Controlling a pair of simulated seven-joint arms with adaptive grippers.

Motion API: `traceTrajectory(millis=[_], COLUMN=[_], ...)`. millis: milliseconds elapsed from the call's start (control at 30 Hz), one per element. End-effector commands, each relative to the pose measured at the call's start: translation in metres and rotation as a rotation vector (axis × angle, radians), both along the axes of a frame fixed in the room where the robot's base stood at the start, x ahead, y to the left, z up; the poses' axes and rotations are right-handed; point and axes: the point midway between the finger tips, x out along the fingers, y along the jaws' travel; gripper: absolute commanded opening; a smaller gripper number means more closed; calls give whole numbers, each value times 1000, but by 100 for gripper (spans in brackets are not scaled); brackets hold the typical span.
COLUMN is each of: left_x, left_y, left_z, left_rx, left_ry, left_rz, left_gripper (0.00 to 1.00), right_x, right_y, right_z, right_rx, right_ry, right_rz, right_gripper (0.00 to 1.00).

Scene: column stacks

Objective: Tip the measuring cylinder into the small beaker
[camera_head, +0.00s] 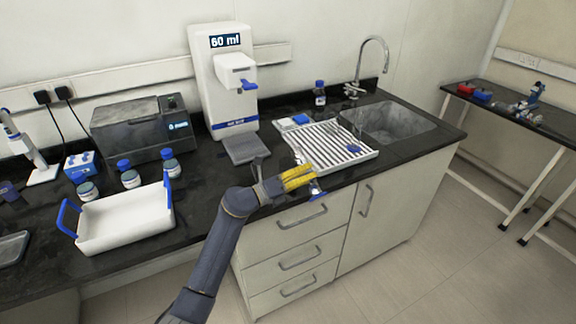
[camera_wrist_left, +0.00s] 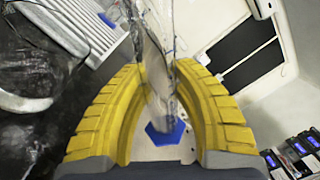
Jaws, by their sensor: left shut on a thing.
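The measuring cylinder is a clear, narrow tube with a blue six-sided foot (camera_head: 318,196). My left gripper (camera_head: 298,177), with yellow ribbed fingers, is shut around its tube, just in front of the draining rack in the head view. The tube leans, its foot low and to the right. In the left wrist view the clear tube (camera_wrist_left: 155,70) runs between the fingers, and its blue foot (camera_wrist_left: 166,132) shows below them. I cannot make out the small beaker for sure. My right gripper is not in view.
A white ribbed draining rack (camera_head: 365,157) lies left of the sink (camera_head: 400,122). A white dispenser reading 60 ml (camera_head: 215,75) stands behind. A white tray with blue handles (camera_head: 125,222) and several blue-capped bottles stand at the left. The counter's front edge is close to the gripper.

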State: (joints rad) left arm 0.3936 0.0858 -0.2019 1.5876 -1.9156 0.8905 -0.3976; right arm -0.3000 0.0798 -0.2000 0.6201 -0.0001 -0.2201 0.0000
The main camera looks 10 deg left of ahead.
Motion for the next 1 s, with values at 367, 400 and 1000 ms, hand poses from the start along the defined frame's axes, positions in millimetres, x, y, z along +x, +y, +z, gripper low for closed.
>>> traceTrajectory(millis=[367,400,1000], left_x=[8,7,-3], left_y=[8,7,-1], left_z=[12,10,-1], left_rx=[191,211,544], left_ry=[-233,-252,-656], left_rz=[2,1,6], left_gripper=[0,0,0], right_x=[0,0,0], right_y=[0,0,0], right_z=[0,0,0], right_rx=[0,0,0], right_ry=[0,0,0], right_rz=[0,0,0], right_gripper=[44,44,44])
